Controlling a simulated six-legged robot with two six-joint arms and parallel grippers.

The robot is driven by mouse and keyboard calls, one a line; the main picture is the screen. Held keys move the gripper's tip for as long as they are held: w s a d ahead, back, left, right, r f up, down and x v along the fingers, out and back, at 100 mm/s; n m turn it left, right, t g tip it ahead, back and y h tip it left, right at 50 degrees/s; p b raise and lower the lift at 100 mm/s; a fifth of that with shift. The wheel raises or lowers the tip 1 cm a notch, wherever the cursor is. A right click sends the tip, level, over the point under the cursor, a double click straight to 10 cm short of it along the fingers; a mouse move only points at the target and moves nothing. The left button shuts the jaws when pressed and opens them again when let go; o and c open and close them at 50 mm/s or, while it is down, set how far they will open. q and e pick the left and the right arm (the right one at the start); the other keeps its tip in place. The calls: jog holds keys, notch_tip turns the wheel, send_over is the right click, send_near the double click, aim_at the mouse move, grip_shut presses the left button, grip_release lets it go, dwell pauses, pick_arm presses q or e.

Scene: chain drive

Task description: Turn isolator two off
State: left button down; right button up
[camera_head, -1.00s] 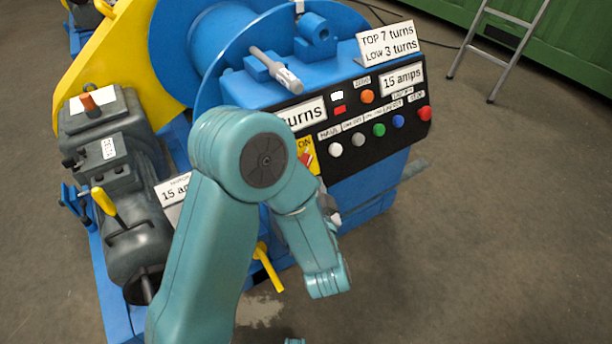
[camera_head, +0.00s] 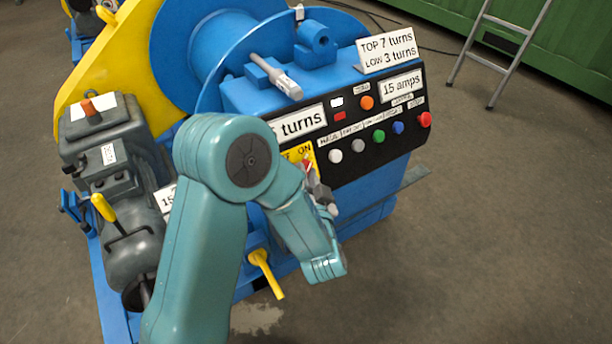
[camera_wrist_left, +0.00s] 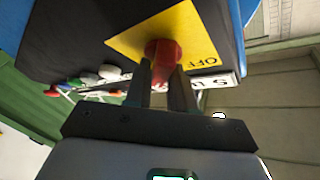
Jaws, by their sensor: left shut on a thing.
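The isolator's red handle (camera_head: 307,166) sits on a yellow plate (camera_head: 292,155) at the lower left of the black control panel. My left gripper (camera_head: 313,181) is at the handle, partly hidden by my own arm. In the wrist view the left gripper's fingers (camera_wrist_left: 163,76) are shut on the red handle, one on each side. No number on the isolator is readable. My right gripper is not in view.
Several coloured push buttons (camera_head: 378,136) line the panel right of the isolator. A yellow lever (camera_head: 266,274) sticks out below my left forearm. A grey motor (camera_head: 105,150) stands at the left. Floor at the right is clear up to a ladder (camera_head: 497,50).

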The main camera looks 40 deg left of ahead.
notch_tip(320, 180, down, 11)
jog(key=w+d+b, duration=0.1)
jog(key=b, duration=1.1)
pick_arm(q)
jog(key=n+g+y, duration=0.2)
jog(key=n+g, duration=0.2)
jog(key=n, duration=0.3)
jog(key=n+g+y+p, duration=0.1)
jog(key=n+g+y, duration=0.1)
jog(key=n+g, duration=0.2)
jog(key=n+g+y+p, duration=0.1)
jog(key=n+g+y, duration=0.1)
jog(key=n, duration=0.9)
jog(key=shift+w+d+r+g, duration=0.15)
jog(key=shift+w+r+g, duration=0.05)
jog(key=shift+g, duration=0.7)
jog(key=shift+n+g+p, duration=0.4)
jog(key=shift+n+p, duration=0.45)
jog(key=shift+n, duration=0.05)
jog(key=shift+f+n+g+h+p, duration=0.15)
jog(key=shift+n+g+h+p, duration=0.25)
jog(key=shift+n+p, duration=0.45)
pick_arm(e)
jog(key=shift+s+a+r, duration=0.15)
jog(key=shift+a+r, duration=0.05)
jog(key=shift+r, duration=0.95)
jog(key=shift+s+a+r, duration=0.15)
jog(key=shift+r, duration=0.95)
